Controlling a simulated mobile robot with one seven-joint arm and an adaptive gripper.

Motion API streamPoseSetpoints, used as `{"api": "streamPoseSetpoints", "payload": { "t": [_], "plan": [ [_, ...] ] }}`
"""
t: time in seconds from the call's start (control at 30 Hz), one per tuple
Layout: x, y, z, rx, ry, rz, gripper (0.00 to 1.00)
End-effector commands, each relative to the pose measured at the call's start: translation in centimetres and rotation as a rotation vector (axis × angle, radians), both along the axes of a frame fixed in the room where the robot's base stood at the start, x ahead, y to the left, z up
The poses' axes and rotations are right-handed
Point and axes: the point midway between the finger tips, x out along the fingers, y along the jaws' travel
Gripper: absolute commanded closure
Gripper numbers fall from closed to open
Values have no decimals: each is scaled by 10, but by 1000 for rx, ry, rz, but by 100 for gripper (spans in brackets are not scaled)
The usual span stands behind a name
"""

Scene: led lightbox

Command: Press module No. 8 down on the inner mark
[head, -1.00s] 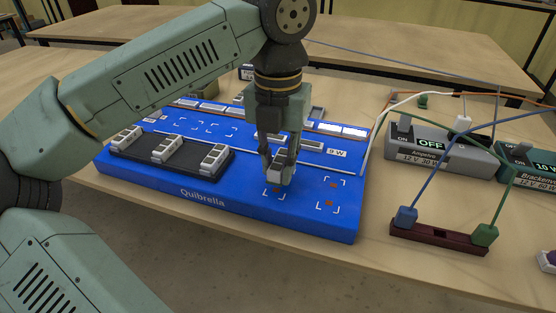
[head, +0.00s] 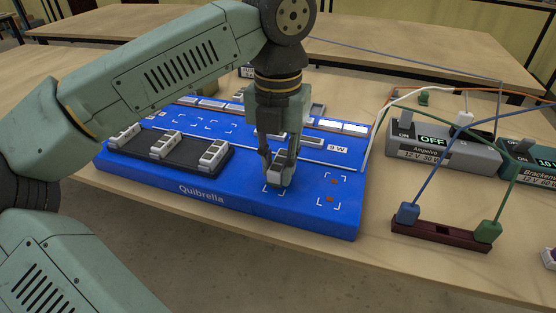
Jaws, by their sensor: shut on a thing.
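My gripper (head: 280,158) is shut on a small light grey module (head: 276,174) near the front of the blue Quibrella board (head: 240,205). The module is at the left one of two bracketed marks (head: 276,190) at the front right, and covers much of that mark. I cannot tell whether it touches the board, and no number on it can be read. The right bracketed mark (head: 331,190) is bare, with two copper-coloured spots. Several white modules (head: 213,152) stand in a black tray (head: 181,171) at the left of the board.
A grey power supply marked OFF (head: 440,150) and a green one (head: 530,168) stand at the right. A dark red terminal strip (head: 440,236) with blue and green plugs lies in front of them. Wires stretch above the right side. Lit white strips (head: 342,127) line the board's back.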

Motion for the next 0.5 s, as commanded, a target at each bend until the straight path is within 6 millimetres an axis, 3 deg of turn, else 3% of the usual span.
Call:
{"api": "streamPoseSetpoints", "payload": {
  "t": [0.5],
  "plan": [
    [0, 0, -14, 1, 0, 0, 100]
  ]
}}
